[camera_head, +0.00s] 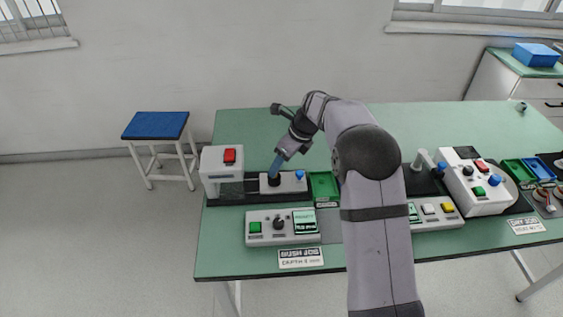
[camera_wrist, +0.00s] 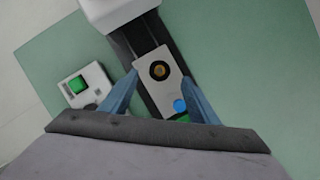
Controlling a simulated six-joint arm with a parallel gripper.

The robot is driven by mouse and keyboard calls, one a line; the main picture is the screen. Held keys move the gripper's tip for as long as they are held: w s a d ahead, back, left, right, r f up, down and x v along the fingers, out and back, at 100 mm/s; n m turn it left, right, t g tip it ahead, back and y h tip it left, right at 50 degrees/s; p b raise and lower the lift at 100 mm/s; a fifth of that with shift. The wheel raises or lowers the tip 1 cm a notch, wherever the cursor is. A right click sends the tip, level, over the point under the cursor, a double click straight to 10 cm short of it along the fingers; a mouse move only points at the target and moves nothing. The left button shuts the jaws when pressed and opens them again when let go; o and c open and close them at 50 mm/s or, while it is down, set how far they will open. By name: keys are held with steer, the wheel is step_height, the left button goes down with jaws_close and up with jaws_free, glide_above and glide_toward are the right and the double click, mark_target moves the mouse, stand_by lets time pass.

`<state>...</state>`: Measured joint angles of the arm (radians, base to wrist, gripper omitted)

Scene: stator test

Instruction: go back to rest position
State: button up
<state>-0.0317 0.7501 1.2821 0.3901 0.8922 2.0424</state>
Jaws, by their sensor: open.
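My gripper (camera_head: 277,165) is over the left station on the green table (camera_head: 250,250), above a white block (camera_head: 292,183) with a dark round part and a blue knob (camera_head: 299,175). In the wrist view my gripper (camera_wrist: 160,95) has its two blue fingers spread wide, with nothing held between them. The white block (camera_wrist: 150,88) shows between and beyond the fingers, with a brown-ringed round hole or part (camera_wrist: 159,71) and the blue knob (camera_wrist: 180,106). The gap in height between fingertips and block is hard to tell.
A white housing with a red button (camera_head: 230,156) stands just left of the block. A control box with a green button (camera_head: 254,227) sits in front. A green tray (camera_head: 323,185) is right of the block. Another white machine (camera_head: 475,185) stands further right. The table's back is clear.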

stand_by(0.3)
steer(key=s+d+n+g+h, duration=0.1)
steer(key=s+d+n, duration=0.2)
steer(key=s+n, duration=0.5)
steer(key=s+d+n+h+p, duration=0.1)
steer(key=s+d+n, duration=0.2)
steer(key=s+n, duration=0.6)
steer(key=s+d+n+g+h, duration=0.1)
steer(key=s+d+n, duration=0.2)
steer(key=s+n, duration=0.5)
steer(key=s, duration=1)
steer(key=shift+s+d+g+h, duration=0.15)
steer(key=shift+d+g+h, duration=0.05)
steer(key=shift+g+h, duration=0.1)
